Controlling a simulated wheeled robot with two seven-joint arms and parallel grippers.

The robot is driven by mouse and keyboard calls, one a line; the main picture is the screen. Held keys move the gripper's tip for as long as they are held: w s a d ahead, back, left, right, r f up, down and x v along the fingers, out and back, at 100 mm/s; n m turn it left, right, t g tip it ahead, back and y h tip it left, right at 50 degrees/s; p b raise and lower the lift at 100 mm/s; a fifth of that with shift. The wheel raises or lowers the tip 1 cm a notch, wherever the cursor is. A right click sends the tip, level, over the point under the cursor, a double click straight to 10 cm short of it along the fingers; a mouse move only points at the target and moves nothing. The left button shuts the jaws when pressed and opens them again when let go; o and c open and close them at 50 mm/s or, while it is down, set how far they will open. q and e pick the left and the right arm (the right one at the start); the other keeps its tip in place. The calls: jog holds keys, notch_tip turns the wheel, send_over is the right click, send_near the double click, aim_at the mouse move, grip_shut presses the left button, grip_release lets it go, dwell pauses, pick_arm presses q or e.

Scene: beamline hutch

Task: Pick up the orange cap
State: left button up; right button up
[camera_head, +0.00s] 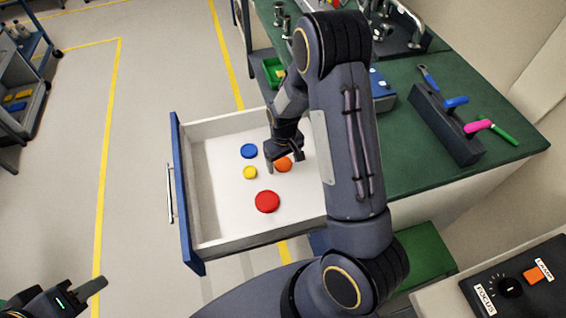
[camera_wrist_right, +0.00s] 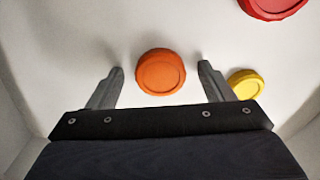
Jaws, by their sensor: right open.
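The orange cap (camera_head: 284,164) lies on the white floor of the open drawer (camera_head: 215,205), partly hidden by my right gripper (camera_head: 284,160) in the head view. In the right wrist view the orange cap (camera_wrist_right: 161,72) sits between the tips of my open right gripper (camera_wrist_right: 161,78), with a gap on each side. The fingers hold nothing. My left gripper (camera_head: 92,288) is at the lower left of the head view, away from the drawer; whether it is open is unclear.
A blue cap (camera_head: 249,151), a yellow cap (camera_head: 250,172) and a red cap (camera_head: 267,202) lie near the orange one. The drawer walls surround them. The green bench (camera_head: 420,165) carries a dark tool rack (camera_head: 440,130). A control box (camera_head: 515,285) stands lower right.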

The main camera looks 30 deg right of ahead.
aim_at(282, 164)
jog(key=shift+c, duration=0.2)
jog(key=c, duration=1)
jog(key=shift+r, duration=0.55)
jog(key=r, duration=0.2)
jog(key=shift+w+a+r, duration=0.1)
jog(key=shift+a+r, duration=0.15)
jog(key=shift+r, duration=0.05)
jog(key=w+a+r+b, duration=0.1)
jog(key=w+a+r, duration=0.1)
jog(key=a+r, duration=0.7)
jog(key=a, duration=0.4)
jog(key=shift+w+a+r, duration=0.15)
jog(key=shift+w, duration=0.25)
